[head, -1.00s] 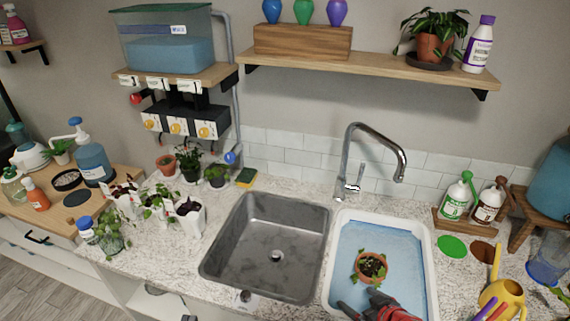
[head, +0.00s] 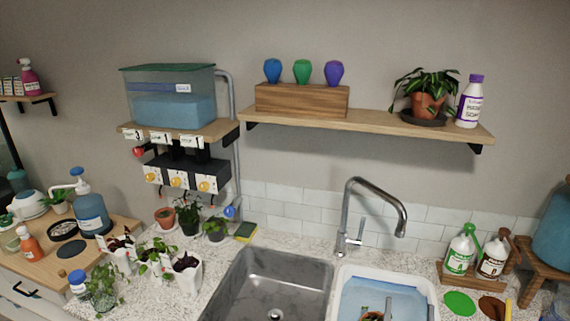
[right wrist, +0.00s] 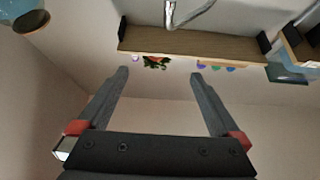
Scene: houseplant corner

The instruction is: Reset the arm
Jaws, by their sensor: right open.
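My left gripper is not in view.
The grey sink (head: 275,285) is left of the tray, with the curved faucet (head: 350,205) behind. A wooden shelf (head: 370,122) is on the wall above. Green and brown bottles (head: 460,252) stand at right. Small pots (head: 187,272) crowd the left counter.

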